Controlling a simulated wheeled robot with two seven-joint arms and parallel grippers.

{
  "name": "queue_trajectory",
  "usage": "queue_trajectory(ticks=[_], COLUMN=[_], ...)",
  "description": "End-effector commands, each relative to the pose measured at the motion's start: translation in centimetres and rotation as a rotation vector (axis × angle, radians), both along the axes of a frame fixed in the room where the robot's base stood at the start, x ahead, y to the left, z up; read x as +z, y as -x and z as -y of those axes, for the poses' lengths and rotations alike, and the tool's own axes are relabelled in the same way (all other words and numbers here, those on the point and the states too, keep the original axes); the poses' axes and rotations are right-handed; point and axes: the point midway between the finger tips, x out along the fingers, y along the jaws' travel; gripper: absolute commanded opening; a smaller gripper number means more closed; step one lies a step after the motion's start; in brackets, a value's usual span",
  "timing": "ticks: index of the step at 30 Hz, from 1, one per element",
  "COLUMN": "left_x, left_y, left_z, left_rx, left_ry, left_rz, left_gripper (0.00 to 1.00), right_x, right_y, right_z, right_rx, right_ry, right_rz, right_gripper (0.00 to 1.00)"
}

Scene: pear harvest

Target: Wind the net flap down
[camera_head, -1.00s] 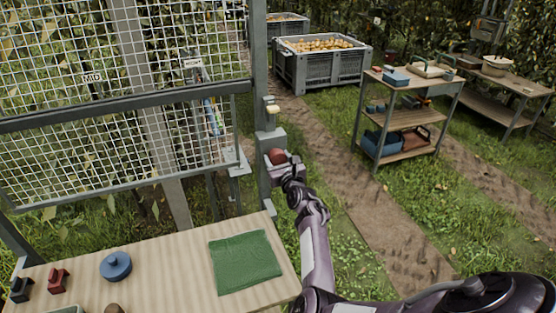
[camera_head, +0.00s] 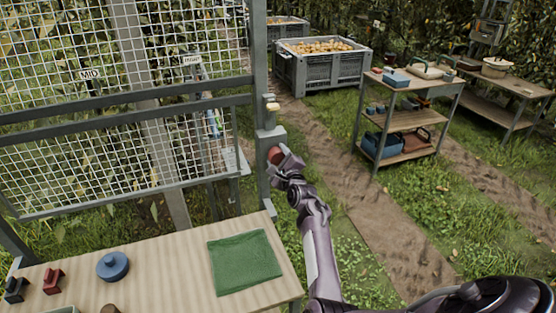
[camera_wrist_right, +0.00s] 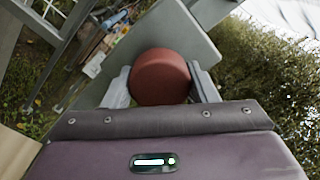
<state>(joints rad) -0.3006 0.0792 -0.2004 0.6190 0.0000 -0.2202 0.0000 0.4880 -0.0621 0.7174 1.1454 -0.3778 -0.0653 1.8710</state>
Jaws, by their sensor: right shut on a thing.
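The net flap (camera_head: 110,162) is a white wire mesh in a dark grey frame at the left of the head view. Its lower bar hangs above the wooden table, below the fixed mesh with the "MID" label (camera_head: 90,74). A dark red round knob (camera_wrist_right: 161,77) sits at a grey bracket on the post at the flap's right side. My right gripper (camera_head: 279,158) is shut on this knob; in the wrist view its pale fingers (camera_wrist_right: 162,88) stand at both sides of it. The knob's shaft is hidden. My left gripper is not in view.
The table (camera_head: 150,265) below holds a green cloth (camera_head: 245,262), a blue round lidded thing (camera_head: 112,266) and small red and black blocks. A grey crate of pears (camera_head: 320,72) and a shelf cart (camera_head: 405,118) stand behind, with a dirt path (camera_head: 390,210) between.

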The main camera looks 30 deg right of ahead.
Motion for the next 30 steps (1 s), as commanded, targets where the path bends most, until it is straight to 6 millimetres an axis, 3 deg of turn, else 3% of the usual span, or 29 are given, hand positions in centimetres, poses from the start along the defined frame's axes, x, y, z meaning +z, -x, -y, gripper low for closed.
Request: queue_trajectory(ticks=[30], left_x=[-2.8], left_y=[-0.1], left_z=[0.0], left_rx=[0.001], left_ry=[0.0], left_rz=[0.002], left_gripper=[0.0], right_x=[0.7], right_y=[0.0], right_z=[0.3], right_rx=[-0.01], right_ry=[0.946], right_rz=[-0.218], right_gripper=[0.3])
